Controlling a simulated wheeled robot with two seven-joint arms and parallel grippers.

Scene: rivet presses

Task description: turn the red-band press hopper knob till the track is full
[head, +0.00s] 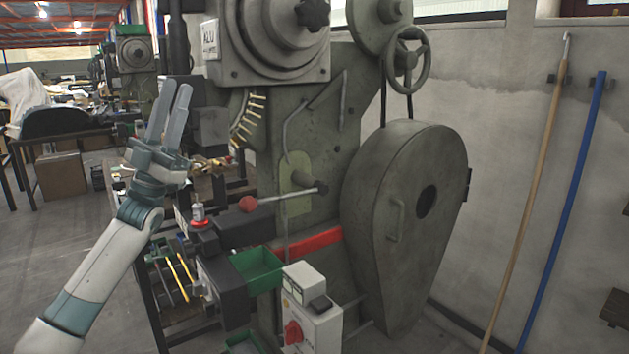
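The press (335,130) is a large grey-green machine with a red band (318,242) low on its body. Its round hopper (270,38) is at the top, cut by the picture's upper edge. A black lobed knob (313,12) sits on the hopper's face. Below the hopper, a curved track (247,118) holds several brass-coloured rivets; I cannot tell whether every place is filled. My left gripper (176,88) points up, left of the hopper and track, apart from the knob. Its two fingers are parted with nothing between them. My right gripper is out of view.
A handwheel (407,60) and a teardrop-shaped guard (412,215) are on the press's right side. A red-ball lever (248,203) sticks out below the track. A green bin (258,268) and a switch box (312,318) stand low in front. Poles lean on the right wall.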

